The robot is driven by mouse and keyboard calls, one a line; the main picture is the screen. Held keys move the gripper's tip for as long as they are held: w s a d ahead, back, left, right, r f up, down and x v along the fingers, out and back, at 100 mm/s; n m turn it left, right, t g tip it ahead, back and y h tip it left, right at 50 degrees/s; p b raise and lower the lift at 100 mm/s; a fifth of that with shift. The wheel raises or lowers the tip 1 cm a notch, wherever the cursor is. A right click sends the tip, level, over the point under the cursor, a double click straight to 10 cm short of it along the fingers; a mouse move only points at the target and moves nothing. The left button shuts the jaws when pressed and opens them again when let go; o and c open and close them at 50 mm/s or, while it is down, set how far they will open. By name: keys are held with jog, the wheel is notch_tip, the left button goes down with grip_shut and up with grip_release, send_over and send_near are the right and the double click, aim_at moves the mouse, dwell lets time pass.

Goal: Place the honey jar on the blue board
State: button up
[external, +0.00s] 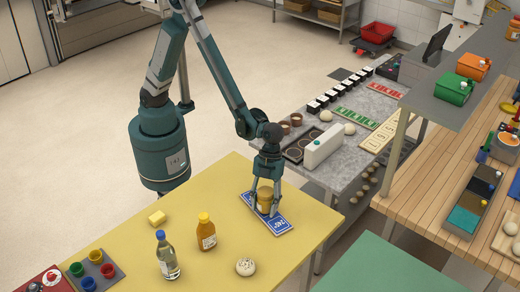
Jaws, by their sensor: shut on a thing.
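The honey jar (265,199) is a small amber jar with a label. It is between the fingers of my gripper (264,207), which is shut on it. The blue board (276,224) is a narrow blue rectangle with white markings, lying on the yellow table (180,252). The jar is upright over the middle of the board. I cannot tell whether its base touches the board. My fingers hide the jar's sides and part of the board.
On the yellow table stand an amber bottle with a yellow cap (206,234) and a clear bottle with a blue cap (167,257). A pale round bun (245,266) and a yellow block (156,217) lie nearby. A tray of coloured cups (110,271) is at the front left.

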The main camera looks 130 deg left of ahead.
aim_at(266, 191)
jog(key=shift+f, duration=0.3)
jog(key=shift+f, duration=0.1)
jog(key=o, duration=1.1)
jog(key=shift+o, duration=0.2)
jog(key=shift+p+v, duration=0.7)
jog(key=shift+v, duration=5.45)
